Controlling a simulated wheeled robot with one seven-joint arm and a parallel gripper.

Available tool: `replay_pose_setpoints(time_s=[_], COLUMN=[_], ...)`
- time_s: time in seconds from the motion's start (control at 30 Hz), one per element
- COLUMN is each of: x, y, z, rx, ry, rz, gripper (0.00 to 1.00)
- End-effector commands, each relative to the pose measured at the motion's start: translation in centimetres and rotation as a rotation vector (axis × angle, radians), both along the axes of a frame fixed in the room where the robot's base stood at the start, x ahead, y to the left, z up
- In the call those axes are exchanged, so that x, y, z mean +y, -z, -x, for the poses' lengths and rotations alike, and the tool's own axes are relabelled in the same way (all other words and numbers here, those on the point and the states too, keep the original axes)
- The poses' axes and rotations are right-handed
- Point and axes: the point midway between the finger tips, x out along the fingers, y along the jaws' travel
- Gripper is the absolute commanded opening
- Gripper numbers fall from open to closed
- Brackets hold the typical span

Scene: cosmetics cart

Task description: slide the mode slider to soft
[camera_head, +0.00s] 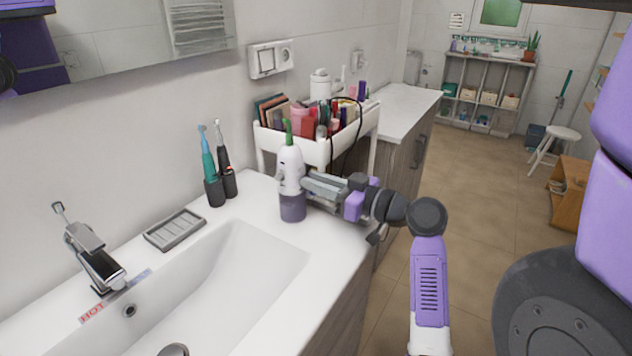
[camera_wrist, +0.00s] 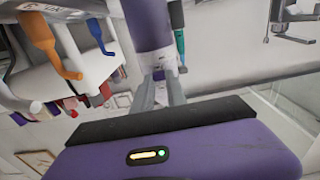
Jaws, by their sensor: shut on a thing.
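The oral irrigator (camera_head: 291,163), with a white body, a purple lower tank and a green tip, stands upright on the washbasin counter in the head view. Its purple tank also shows at the top of the wrist view (camera_wrist: 148,25). My gripper (camera_head: 306,185) reaches it from the right, level with the lower white body. In the wrist view, my fingertips (camera_wrist: 160,77) close around a small part on the white body, which appears to be the mode slider. The fingers hide most of it, so its setting cannot be read.
Two electric toothbrushes (camera_head: 212,180) stand left of the irrigator. A soap dish (camera_head: 175,230) and the tap (camera_head: 95,262) lie further left. A cart (camera_head: 318,150) full of cosmetics stands close behind my gripper. The sink basin (camera_head: 225,280) is empty.

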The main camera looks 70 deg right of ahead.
Motion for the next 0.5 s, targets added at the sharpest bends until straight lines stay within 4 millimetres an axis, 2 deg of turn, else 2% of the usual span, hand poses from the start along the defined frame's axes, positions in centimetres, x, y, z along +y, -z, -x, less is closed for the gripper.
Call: replay_pose_setpoints(time_s=[0.37,0.5], x=[0.0,0.0], y=[0.0,-1.4], z=[0.0,-0.1], rx=[0.0,-0.002], ry=[0.001,-0.001], rz=[0.0,0.003], gripper=[0.0,0.0])
